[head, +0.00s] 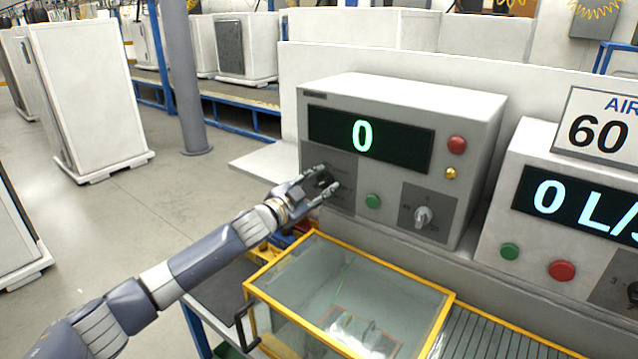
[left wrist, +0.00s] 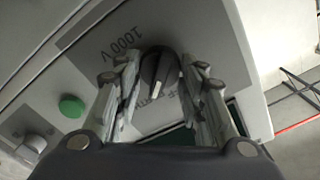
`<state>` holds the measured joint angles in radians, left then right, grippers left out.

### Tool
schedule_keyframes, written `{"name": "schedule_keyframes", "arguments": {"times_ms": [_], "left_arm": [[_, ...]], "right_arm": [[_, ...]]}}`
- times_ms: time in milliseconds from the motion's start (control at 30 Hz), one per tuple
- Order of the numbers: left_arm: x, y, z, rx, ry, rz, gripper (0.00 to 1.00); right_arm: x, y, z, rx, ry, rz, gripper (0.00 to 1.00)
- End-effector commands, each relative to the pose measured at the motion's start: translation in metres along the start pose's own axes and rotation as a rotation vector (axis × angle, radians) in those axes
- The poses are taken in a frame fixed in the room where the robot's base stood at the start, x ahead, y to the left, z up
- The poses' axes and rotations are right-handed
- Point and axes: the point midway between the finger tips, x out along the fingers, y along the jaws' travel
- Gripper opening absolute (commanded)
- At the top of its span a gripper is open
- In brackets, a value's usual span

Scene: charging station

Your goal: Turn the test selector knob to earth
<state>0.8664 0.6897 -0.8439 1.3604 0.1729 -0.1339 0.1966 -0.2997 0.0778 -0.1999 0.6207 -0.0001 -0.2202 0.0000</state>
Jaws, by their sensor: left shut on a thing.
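The test selector knob (left wrist: 160,70) is black and round, with a pale pointer mark, on a grey label plate (left wrist: 210,40) in the left wrist view. My left gripper (left wrist: 157,78) has one finger on each side of it and is shut on it. The printed "1000V" appears upside down near the knob; the other labels are partly hidden by the fingers. In the head view my left gripper (head: 328,185) is at the lower left of the white tester (head: 400,95), whose display reads 0. The knob is mostly hidden there. My right gripper is not in view.
The tester also has a red button (head: 457,144), a green button (head: 373,201) and a silver knob (head: 423,216). A yellow-framed clear box (head: 262,282) stands below my left gripper. A second white unit (head: 530,150) stands at right.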

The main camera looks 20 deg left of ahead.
Motion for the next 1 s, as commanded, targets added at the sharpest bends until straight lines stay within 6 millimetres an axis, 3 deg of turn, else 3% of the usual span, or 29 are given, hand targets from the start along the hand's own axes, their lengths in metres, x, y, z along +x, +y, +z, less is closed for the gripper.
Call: {"name": "schedule_keyframes", "arguments": {"times_ms": [467,500,567,1000], "left_arm": [[0.0,0.0003,0.0006,0.013,-0.001,0.0,0.13],[0.0,0.0003,0.0006,0.013,-0.001,0.0,0.46],[0.0,0.0003,0.0005,0.013,-0.001,0.0,0.57],[-0.0051,0.0004,0.0005,0.012,0.0,0.001,0.57]], "right_arm": [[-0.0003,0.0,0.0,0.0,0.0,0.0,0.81],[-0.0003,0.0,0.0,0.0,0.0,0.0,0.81],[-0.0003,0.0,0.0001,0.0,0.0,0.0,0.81],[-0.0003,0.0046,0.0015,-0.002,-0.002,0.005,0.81]]}}
